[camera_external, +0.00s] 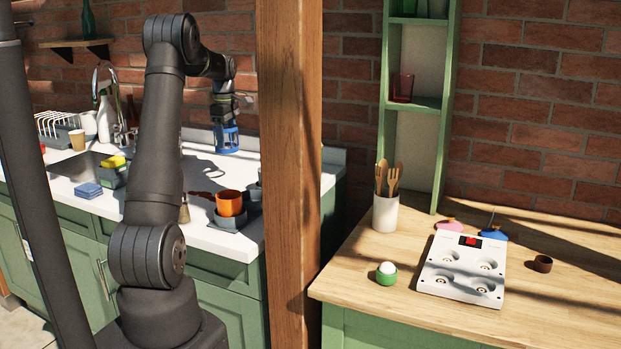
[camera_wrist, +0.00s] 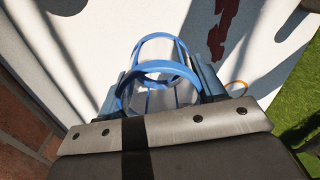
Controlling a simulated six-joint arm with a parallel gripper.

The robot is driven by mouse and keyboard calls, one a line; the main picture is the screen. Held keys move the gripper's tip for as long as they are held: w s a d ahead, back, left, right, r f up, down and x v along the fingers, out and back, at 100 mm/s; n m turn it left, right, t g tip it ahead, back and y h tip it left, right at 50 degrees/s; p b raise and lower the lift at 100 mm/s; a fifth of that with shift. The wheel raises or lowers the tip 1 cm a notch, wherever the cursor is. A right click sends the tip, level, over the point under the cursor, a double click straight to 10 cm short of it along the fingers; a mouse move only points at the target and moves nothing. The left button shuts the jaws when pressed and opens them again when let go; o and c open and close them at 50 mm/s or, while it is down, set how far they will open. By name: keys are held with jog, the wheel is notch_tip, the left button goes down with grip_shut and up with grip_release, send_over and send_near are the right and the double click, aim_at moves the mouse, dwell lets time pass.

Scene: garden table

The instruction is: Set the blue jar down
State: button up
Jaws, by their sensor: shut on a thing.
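The blue jar (camera_external: 227,138) is at the far right part of the white counter, in front of the brick wall. It looks like clear walls with blue rings and bars. My gripper (camera_external: 225,116) is above it and shut on it. In the wrist view the blue jar (camera_wrist: 162,75) sits between the gripper's fingers (camera_wrist: 160,92), with the white counter behind it. I cannot tell whether its bottom touches the counter.
An orange pot (camera_external: 229,203) stands in a grey holder near the counter's front edge. A sink (camera_external: 75,166), a blue sponge stack (camera_external: 88,190) and a dish rack (camera_external: 57,127) are to the left. A wooden post (camera_external: 289,170) stands to the right. A dark red spill (camera_wrist: 222,28) marks the counter.

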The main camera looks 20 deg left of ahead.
jog(key=shift+d+r, duration=0.15)
jog(key=shift+d, duration=0.05)
jog(key=shift+s+a+r, duration=0.1)
jog(key=shift+s, duration=0.1)
jog(key=s+a, duration=0.4)
jog(key=s, duration=0.7)
jog(key=s+a, duration=0.5)
jog(key=s, duration=0.5)
jog(key=s+a+f, duration=0.1)
jog(key=a+f, duration=0.1)
jog(key=a, duration=0.1)
jog(key=s+a+f, duration=0.2)
jog(key=a, duration=0.1)
jog(key=s+a+f, duration=0.1)
jog(key=a+f, duration=0.1)
jog(key=a, duration=0.1)
jog(key=shift+s+a+f, duration=0.15)
jog(key=shift+a+f, duration=0.15)
jog(key=shift+a, duration=0.1)
jog(key=shift+s+a+f, duration=0.1)
jog(key=shift+a+f, duration=0.15)
jog(key=shift+f, duration=1.9)
